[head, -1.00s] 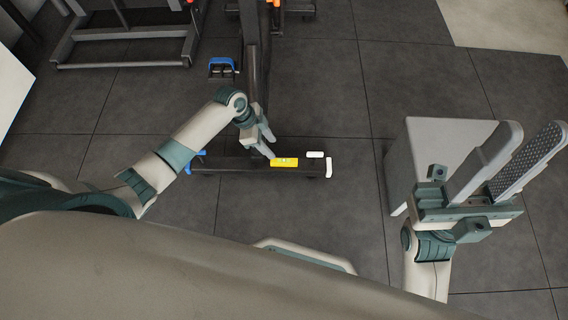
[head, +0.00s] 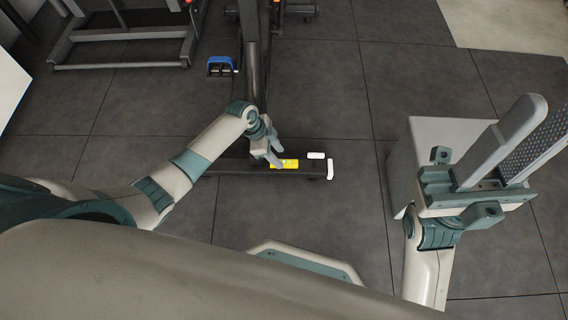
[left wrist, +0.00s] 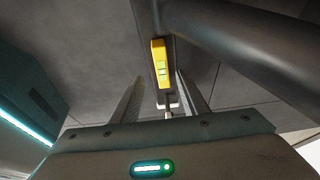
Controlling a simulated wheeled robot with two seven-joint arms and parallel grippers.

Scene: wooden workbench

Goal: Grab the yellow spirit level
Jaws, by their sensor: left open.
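The yellow spirit level (head: 288,163) lies on the dark low beam of a metal frame in the head view. In the left wrist view the level (left wrist: 159,62) stands lengthwise, in line with the gap between my fingers and beyond their tips. My left gripper (head: 277,154) is open at the level's left end, and one finger overlaps part of it in the head view. In the left wrist view the fingers (left wrist: 160,92) are apart with nothing clasped between them. My right gripper (head: 508,150) is held up at the right, fingers spread and empty.
A white block (head: 316,155) lies just right of the level, and a white end piece (head: 330,169) caps the beam (head: 228,166). A dark upright post (head: 251,75) rises behind my left gripper. A grey box (head: 425,135) stands at the right. The floor between is clear.

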